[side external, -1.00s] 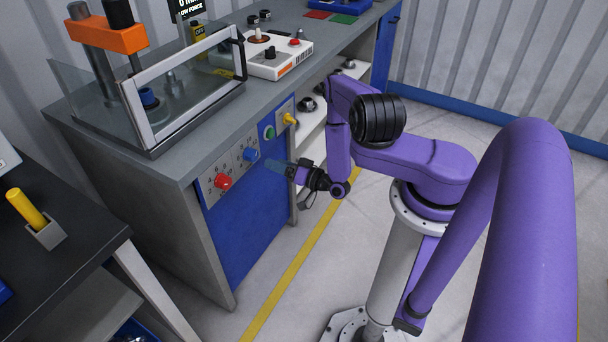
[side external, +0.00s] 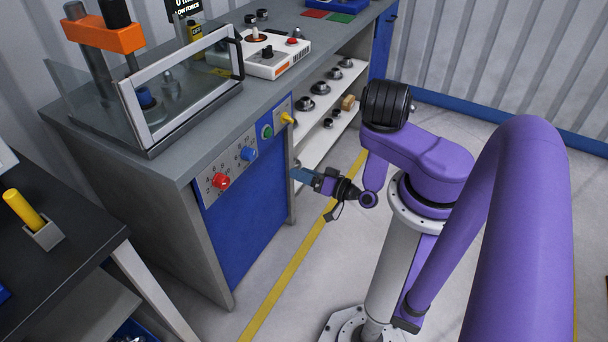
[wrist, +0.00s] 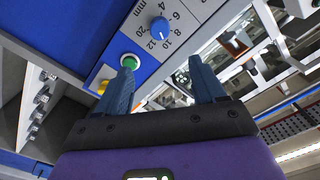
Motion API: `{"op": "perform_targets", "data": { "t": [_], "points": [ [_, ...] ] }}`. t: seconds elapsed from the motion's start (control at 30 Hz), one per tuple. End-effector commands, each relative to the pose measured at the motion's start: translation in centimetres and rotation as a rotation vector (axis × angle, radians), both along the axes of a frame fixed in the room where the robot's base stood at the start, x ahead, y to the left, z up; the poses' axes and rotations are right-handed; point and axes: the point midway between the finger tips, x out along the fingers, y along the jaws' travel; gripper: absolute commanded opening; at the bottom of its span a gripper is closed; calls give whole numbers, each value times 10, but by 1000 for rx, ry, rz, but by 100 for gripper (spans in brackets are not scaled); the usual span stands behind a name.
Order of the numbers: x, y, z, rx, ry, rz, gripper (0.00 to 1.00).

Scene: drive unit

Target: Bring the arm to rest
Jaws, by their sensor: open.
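My purple arm stands on the floor to the right of the grey workbench (side external: 205,150). My gripper (side external: 300,174) points left toward the bench's blue front, at a height below the control panel. It looks apart from the bench. In the wrist view, the two blue-grey fingers of my gripper (wrist: 163,85) are spread wide with nothing between them. The panel carries a red knob (side external: 221,181), a blue knob (side external: 249,154), a green button (side external: 267,131) and a yellow switch (side external: 287,118). The blue knob (wrist: 159,28) and green button (wrist: 130,62) show beyond the fingers.
A clear-guarded press (side external: 150,95) and a white control box (side external: 268,52) stand on the bench. Open shelves (side external: 325,110) with several small parts lie behind my gripper. A black side table (side external: 70,265) with a yellow handle (side external: 25,209) is at left. Floor around my base is clear.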

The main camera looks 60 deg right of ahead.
Motion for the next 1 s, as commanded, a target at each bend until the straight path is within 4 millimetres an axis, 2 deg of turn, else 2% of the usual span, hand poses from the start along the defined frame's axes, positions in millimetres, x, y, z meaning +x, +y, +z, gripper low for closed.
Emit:
{"op": "perform_targets", "data": {
  "t": [0.23, 0.37, 0.7, 0.87, 1.0],
  "points": [
    [2, -1, -1, -11, 15, 22, 69],
    [11, -3, -6, -68, 85, 118, 69],
    [50, -13, -20, -348, 398, 489, 69],
    [70, -15, -15, -491, 527, 619, 69],
    [88, -13, -3, -616, 625, 709, 69]
  ]
}}
